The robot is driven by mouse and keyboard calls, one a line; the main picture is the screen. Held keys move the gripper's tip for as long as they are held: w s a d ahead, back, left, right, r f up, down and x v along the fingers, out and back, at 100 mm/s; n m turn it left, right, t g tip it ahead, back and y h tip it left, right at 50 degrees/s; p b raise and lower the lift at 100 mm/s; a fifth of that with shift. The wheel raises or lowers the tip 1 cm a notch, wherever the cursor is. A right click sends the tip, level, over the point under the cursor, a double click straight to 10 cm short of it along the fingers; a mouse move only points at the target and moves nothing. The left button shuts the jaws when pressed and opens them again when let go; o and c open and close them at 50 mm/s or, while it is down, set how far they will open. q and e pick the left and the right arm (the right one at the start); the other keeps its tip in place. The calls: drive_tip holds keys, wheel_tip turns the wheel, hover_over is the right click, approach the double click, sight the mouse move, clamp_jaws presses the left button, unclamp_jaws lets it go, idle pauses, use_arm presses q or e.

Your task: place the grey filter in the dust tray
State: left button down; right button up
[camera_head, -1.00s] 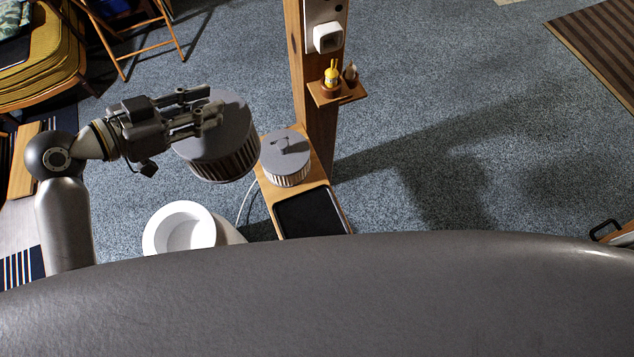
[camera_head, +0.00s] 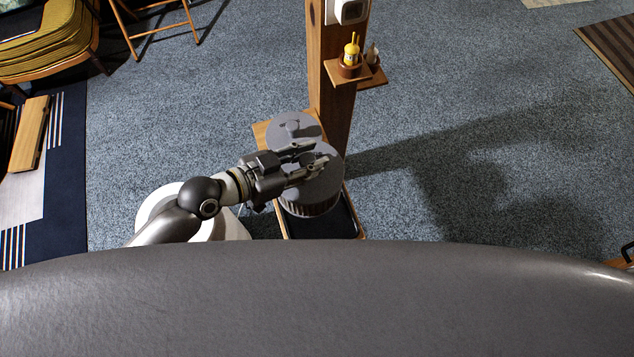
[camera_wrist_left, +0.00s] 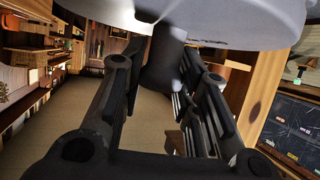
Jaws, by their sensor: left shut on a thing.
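The grey filter (camera_head: 313,190), a drum with a flat grey top and ribbed side, hangs from my left gripper (camera_head: 312,157). The gripper is shut on the knob on its top. In the left wrist view, the filter's grey disc (camera_wrist_left: 235,22) is at the top and its dark stem sits between the fingers (camera_wrist_left: 160,75). The held filter is over the black dust tray (camera_head: 345,222) in the head view and hides much of it; I cannot tell whether they touch. My right gripper is not in view.
A second grey drum (camera_head: 288,124) stands on the wooden board behind the held filter, partly hidden by it. A wooden post (camera_head: 330,95) with a small shelf (camera_head: 347,77) holding a yellow item rises behind. A white round bin (camera_head: 157,212) stands left, partly behind my arm.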

sight(324, 179)
use_arm(q)
drive_tip(key=s+f, duration=0.1)
drive_tip(key=d+f, duration=0.1)
drive_tip(key=s+f+b, duration=0.1)
drive_tip(key=shift+s+d+f, duration=0.15)
drive_tip(key=shift+s+d, duration=0.2)
drive_tip(key=shift+s+d+f, duration=0.1)
drive_tip(key=shift+s+f, duration=0.05)
drive_tip(key=shift+m, duration=0.3)
wheel_tip(324, 179, down, 8)
drive_tip(key=b, duration=0.6)
drive_tip(key=shift+f+b, duration=0.3)
drive_tip(key=c, duration=1)
unclamp_jaws()
drive_tip(key=shift+c, duration=0.2)
drive_tip(key=o, duration=0.3)
drive_tip(key=shift+o, duration=0.2)
